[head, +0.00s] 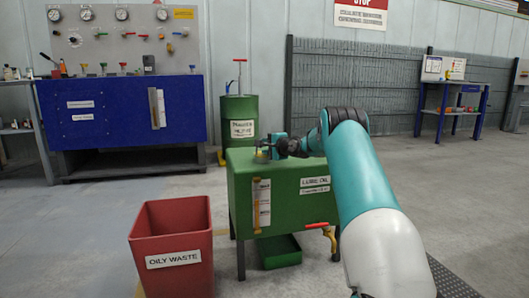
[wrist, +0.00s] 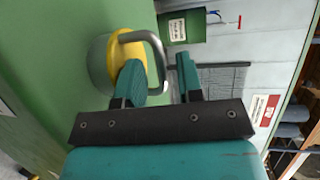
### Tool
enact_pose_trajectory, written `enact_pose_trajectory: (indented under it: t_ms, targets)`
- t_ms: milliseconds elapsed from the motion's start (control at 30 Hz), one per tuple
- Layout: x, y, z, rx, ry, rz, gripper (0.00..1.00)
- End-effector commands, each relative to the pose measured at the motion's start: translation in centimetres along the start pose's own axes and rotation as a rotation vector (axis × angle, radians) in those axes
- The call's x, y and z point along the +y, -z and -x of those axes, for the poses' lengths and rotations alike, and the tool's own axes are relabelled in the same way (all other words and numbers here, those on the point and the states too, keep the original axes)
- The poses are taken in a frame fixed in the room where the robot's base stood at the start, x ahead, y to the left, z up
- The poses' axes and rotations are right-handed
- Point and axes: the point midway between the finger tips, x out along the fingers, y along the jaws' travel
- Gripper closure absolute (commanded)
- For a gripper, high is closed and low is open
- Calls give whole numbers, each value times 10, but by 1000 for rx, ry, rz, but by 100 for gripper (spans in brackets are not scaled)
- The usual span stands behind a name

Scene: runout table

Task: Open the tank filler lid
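The green lube oil tank (head: 240,180) stands on legs in the middle of the head view. Its filler lid (wrist: 124,48) is yellow, with a grey bent handle, on a grey-green neck in the wrist view. The lid looks shut, though the left finger hides part of it. My gripper (wrist: 158,64) is open, one finger on each side of the handle's outer bar. I cannot tell whether either finger touches it. In the head view my gripper (head: 270,149) is at the tank's top left, and the lid is small there.
A red oily waste bin (head: 172,228) stands left of the tank. A green drum (head: 240,112) with a red-handled pump is behind it. A blue bench (head: 115,115) is at the back left. Open floor lies to the right.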

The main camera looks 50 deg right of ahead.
Motion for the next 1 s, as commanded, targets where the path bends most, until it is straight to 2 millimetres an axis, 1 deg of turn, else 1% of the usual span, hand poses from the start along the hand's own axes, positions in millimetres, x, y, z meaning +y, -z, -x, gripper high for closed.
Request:
enact_pose_trajectory:
  t_ms: [33,100,200,533,567,600,667,700,1000]
  targets:
    - [2,0,-6,0,1,2,66]
    - [1,0,-11,-1,1,1,66]
    - [0,0,-16,0,1,1,66]
    - [0,0,-18,1,-1,0,66]
    - [0,0,-18,1,-1,0,73]
    - [0,0,-18,1,-1,0,82]
    - [0,0,-18,1,0,0,96]
    - [0,0,-18,1,0,0,100]
    - [-2,0,-17,1,-7,-3,100]
